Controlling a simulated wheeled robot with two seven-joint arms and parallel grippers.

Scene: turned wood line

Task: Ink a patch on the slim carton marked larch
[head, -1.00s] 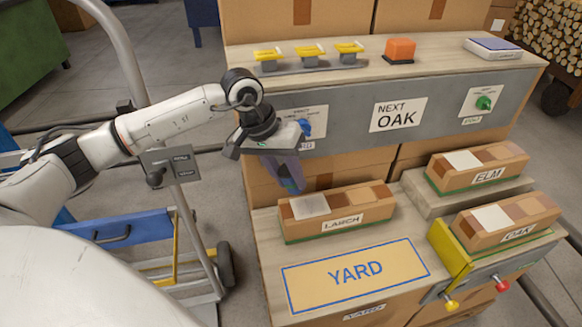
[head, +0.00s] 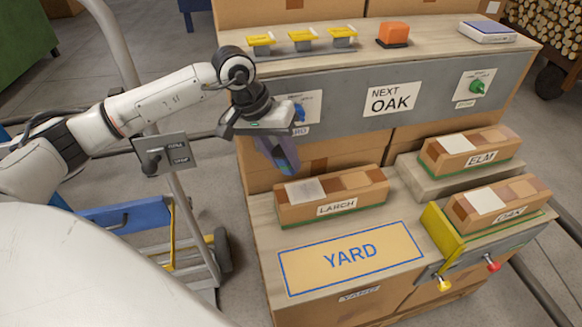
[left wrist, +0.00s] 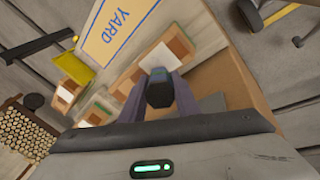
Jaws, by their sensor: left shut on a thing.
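The slim carton marked LARCH (head: 345,204) lies on the lower wooden bench behind the YARD mat. Its top shows a pale grey patch at the left end, with brown and tan patches beside it. My left gripper (head: 280,153) hangs above and behind the carton's left end, pointing down, apart from it. It is shut on a small dark thing, which shows better in the left wrist view as a dark block (left wrist: 159,90) between the fingers. What it is cannot be told. My right gripper is not in view.
The YARD mat (head: 305,277) is bare. Cartons marked ELM (head: 474,168) and OAK (head: 500,220) stand at the right, OAK behind a yellow plate (head: 441,235). A grey panel (head: 340,122) with a NEXT OAK sign (head: 391,99) and knobs rises behind. Yellow-topped items (head: 300,40) line the upper shelf.

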